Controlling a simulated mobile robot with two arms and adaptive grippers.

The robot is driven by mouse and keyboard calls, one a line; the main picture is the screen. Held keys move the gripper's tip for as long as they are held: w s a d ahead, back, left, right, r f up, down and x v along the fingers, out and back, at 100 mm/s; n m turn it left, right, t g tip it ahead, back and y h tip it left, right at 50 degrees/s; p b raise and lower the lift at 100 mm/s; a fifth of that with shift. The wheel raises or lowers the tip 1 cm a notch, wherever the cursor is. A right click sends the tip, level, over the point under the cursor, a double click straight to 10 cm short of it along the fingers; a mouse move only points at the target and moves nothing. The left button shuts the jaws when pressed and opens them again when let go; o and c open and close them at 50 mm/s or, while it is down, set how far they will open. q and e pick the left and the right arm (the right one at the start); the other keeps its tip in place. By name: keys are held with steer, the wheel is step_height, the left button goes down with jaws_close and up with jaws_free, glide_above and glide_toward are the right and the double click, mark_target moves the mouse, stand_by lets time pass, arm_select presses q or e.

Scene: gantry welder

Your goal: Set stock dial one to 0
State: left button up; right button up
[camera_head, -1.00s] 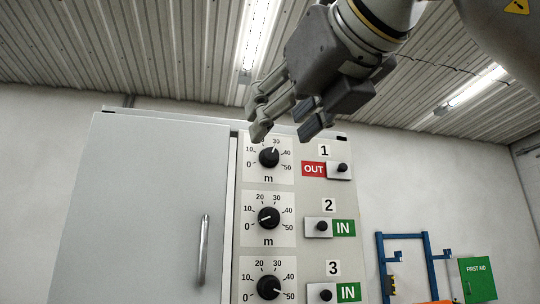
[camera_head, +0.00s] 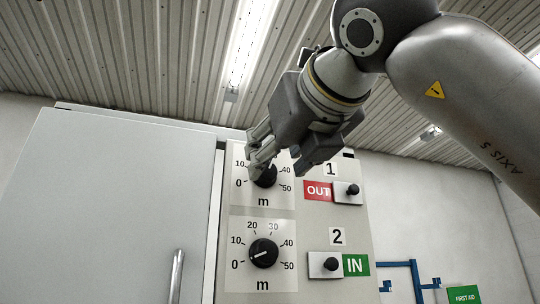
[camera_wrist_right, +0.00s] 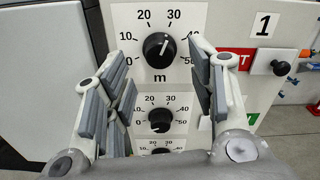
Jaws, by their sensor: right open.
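Stock dial one is the top black knob (camera_head: 265,177) on a white scale plate marked 0 to 50 m, beside the label 1. In the right wrist view, dial one (camera_wrist_right: 159,50) shows whole, with its white pointer up and slightly right, near 30. My right gripper (camera_head: 284,158) is open in front of the dial and hides its upper part in the head view. Contact with the knob cannot be told. My left gripper is not in view.
Dial two (camera_head: 263,253) sits below, its pointer near 0. Switch one (camera_head: 353,190) beside a red OUT label and switch two (camera_head: 331,264) beside a green IN label stick out at right. A grey cabinet door (camera_head: 110,210) with a handle stands left.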

mark_target(268, 170)
steer(key=x, duration=0.3)
steer(key=shift+w+a+p, duration=0.1)
steer(key=shift+w+p, duration=0.2)
steer(key=shift+p, duration=0.1)
steer(key=shift+w+a, duration=0.15)
steer(key=shift+w, duration=0.25)
steer(key=shift+s+f, duration=0.1)
steer(key=c, duration=1)
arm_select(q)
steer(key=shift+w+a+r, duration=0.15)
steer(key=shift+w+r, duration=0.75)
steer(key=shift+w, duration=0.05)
